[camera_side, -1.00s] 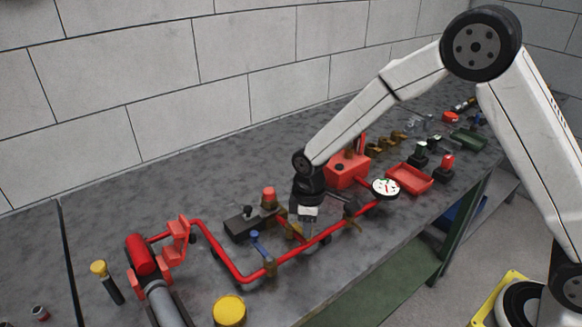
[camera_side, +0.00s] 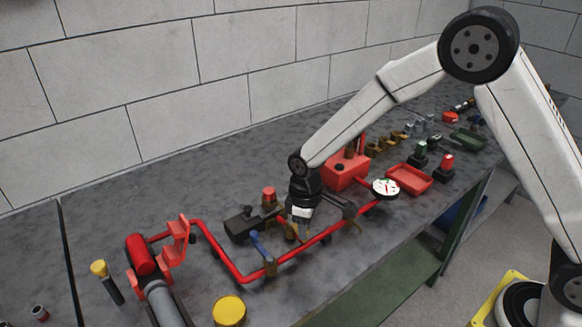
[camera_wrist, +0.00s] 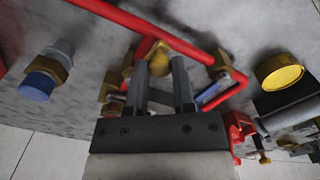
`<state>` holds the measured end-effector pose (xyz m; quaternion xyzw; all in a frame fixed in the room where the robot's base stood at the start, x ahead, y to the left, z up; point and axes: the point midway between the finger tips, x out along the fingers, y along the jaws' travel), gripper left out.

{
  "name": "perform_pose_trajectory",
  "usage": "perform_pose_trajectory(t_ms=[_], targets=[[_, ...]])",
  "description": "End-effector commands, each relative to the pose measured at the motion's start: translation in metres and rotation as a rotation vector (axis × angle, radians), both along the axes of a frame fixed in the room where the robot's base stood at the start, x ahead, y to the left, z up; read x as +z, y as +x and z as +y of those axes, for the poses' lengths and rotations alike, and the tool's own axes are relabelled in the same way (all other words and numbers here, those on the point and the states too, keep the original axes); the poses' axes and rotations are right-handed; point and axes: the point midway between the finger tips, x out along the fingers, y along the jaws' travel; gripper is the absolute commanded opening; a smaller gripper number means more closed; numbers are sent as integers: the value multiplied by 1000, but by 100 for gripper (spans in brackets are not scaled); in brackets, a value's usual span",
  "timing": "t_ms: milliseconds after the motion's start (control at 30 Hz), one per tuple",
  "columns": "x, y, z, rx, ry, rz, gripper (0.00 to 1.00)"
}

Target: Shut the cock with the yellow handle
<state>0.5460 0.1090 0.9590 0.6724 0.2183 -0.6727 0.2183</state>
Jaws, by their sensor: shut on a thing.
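The cock with the yellow handle is on the red pipe near its middle, mostly hidden by my gripper in the side view. In the wrist view its yellow handle (camera_wrist: 159,64) shows between and just beyond my fingers. My gripper (camera_wrist: 161,75) points down at the cock, its two grey fingers one on each side of the handle and shut on it. In the side view my gripper (camera_side: 303,222) is low over the red pipe (camera_side: 318,238). How far the handle is turned is hard to tell.
A cock with a blue handle (camera_side: 258,245) stands on the same pipe to the left. A pressure gauge (camera_side: 386,188) and red box (camera_side: 346,170) are to the right. A dark fitting with a red cap (camera_side: 269,194) stands behind. A yellow lid (camera_side: 229,311) lies in front.

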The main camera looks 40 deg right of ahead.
Motion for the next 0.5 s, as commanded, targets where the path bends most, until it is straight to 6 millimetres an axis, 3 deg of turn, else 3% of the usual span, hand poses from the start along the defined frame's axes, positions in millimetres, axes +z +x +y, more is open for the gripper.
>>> perform_pose_trajectory(t_ms=[500], targets=[[1, 11, 26, -452, 2, -2, 0]])
